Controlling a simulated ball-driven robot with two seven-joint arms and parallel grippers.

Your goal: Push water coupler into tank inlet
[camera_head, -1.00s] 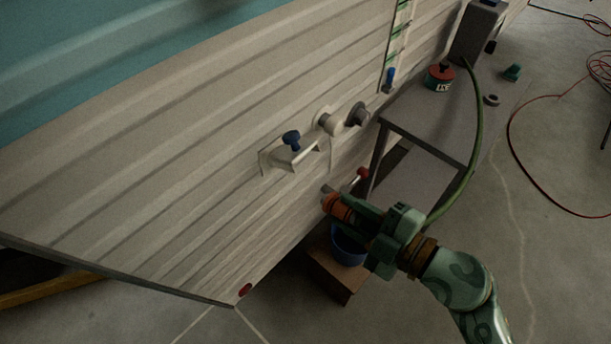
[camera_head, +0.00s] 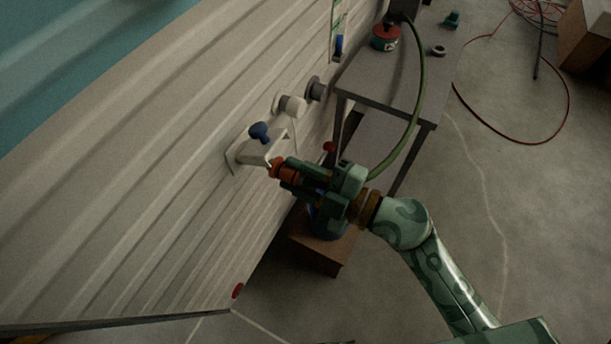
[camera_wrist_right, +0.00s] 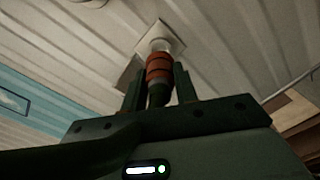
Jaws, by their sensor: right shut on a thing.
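The water coupler (camera_head: 286,170), orange-red with ribbed bands, is held in my right gripper (camera_head: 302,182), pointing at the camper wall. The coupler also shows in the wrist view (camera_wrist_right: 159,69), between the two fingers. Just beyond its tip there is a pale tube on a square plate (camera_wrist_right: 173,34), seemingly the tank inlet. In the head view the coupler's tip is close below a white wall fitting (camera_head: 240,156) with a blue knob (camera_head: 260,132). Whether the tip touches or enters the inlet cannot be told. My left gripper is not in view.
A white round fitting (camera_head: 291,106) and a grey one (camera_head: 315,89) protrude from the wall nearby. A green hose (camera_head: 417,100) arches from the grey table (camera_head: 380,90) towards my gripper. A wooden box (camera_head: 325,257) with a blue bucket stands below.

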